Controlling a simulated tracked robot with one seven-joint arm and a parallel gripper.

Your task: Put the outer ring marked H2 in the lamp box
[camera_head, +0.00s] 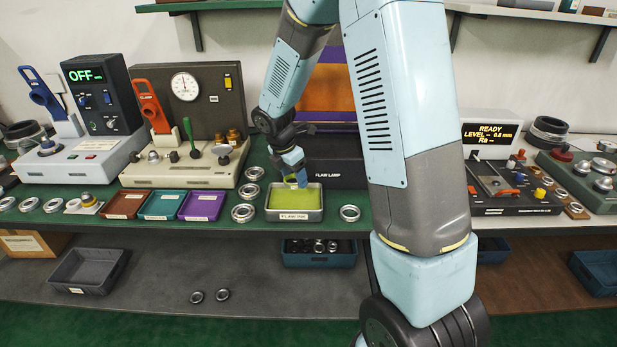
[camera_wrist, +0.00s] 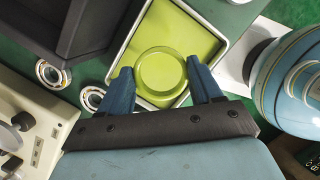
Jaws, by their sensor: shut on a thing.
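A shallow metal tray (camera_head: 294,215) with a yellow-green floor stands on the green bench; its front label is too small to read surely. My gripper (camera_head: 297,180) points down over it. In the wrist view my gripper (camera_wrist: 161,75) is shut on a ring (camera_wrist: 160,93), one finger at each side. The ring looks yellow-green against the tray floor, inside the tray's light rim (camera_wrist: 118,50). Whether it touches the floor I cannot tell. No H2 mark is legible. The black flaw lamp housing (camera_head: 335,172) stands right behind the tray.
Loose rings lie beside the tray, left (camera_head: 243,213) and right (camera_head: 349,213). Brown, teal and purple trays (camera_head: 201,206) stand further left. Instruments (camera_head: 190,165) line the bench on both sides. Bins (camera_head: 88,270) and more rings lie on the lower shelf.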

